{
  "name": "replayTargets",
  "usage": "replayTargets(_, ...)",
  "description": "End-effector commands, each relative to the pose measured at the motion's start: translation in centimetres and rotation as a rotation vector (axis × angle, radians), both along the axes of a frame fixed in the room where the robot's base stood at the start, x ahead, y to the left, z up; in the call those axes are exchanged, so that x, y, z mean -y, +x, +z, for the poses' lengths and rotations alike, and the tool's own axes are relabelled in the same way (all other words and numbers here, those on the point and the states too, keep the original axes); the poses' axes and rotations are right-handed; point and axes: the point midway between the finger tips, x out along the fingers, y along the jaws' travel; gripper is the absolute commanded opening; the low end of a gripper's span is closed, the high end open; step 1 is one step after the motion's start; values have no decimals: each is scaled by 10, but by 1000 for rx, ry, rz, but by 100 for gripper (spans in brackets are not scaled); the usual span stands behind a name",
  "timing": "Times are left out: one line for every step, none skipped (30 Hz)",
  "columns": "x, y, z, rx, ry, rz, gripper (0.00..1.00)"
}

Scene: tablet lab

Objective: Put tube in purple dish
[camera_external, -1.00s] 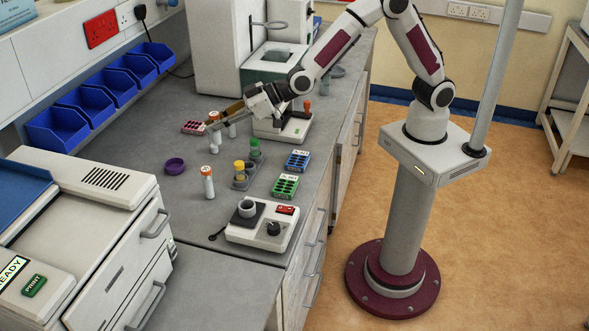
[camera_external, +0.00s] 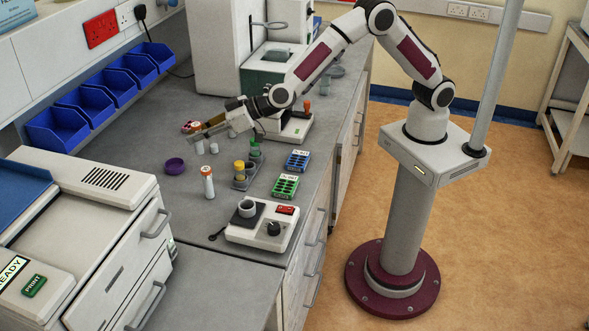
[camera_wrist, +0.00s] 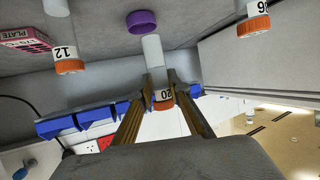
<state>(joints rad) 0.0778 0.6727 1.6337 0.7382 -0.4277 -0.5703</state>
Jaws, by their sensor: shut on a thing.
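My gripper (camera_external: 196,136) reaches left over the bench in the external view. In the wrist view, my gripper (camera_wrist: 159,88) is shut on a pale tube (camera_wrist: 154,55) with an orange cap marked 20. The tube is gripped near its cap. In the external view the held tube (camera_external: 200,147) shows below the fingers, partly hidden by them. The purple dish (camera_external: 174,166) lies on the bench, in front and to the left of the gripper. In the wrist view the dish (camera_wrist: 142,22) is just beyond the tube's free end; I cannot tell whether they touch.
An orange-capped tube (camera_external: 207,182) stands right of and in front of the dish. A grey rack (camera_external: 243,178) holds yellow- and green-capped tubes. Blue (camera_external: 298,160) and green (camera_external: 285,186) racks and a hotplate device (camera_external: 262,226) stand to the right. Bench left of the dish is clear.

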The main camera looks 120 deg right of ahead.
Motion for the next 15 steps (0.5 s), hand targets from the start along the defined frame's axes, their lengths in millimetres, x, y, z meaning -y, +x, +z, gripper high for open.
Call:
replayTargets(2,4,0,2,2,-11,2)
replayTargets(3,7,1,1,0,-17,2)
replayTargets(5,9,1,1,0,-25,2)
replayTargets(6,11,1,2,1,-32,2)
replayTargets(8,13,2,2,1,-38,2)
replayTargets(9,16,2,1,1,-47,2)
replayTargets(11,18,3,3,1,-53,2)
replayTargets(12,20,3,1,1,-60,2)
replayTargets(14,22,3,1,1,-68,2)
replayTargets(15,24,3,2,1,-74,2)
replayTargets(16,26,4,2,1,-80,2)
replayTargets(18,29,5,2,0,-88,2)
replayTargets(19,31,4,1,0,-95,2)
replayTargets(21,33,5,2,2,-102,2)
replayTargets(22,35,5,2,1,-110,2)
